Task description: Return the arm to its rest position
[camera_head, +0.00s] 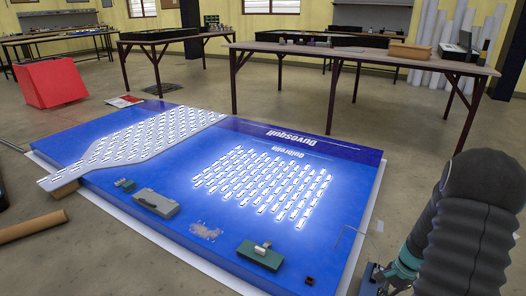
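My arm (465,235) reaches in from the right edge, with a dark ribbed sleeve and a teal band (405,264). My gripper (374,280) is low at the bottom right, partly cut off by the frame edge, beside the right edge of the blue lightbox panel (330,160). Its fingers are too small and hidden to tell whether they are open or shut. No held object can be made out. The panel lies flat and bears lit rows of LED modules (265,183) and a grey bottle-shaped piece (100,160) with more modules.
On the panel's near side are a grey box (156,203), a dark green block (260,256) and a small dark cube (309,281). A thin wire (350,232) stands near my gripper. A brown tube (32,227) lies at left. Tables (350,55) stand behind.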

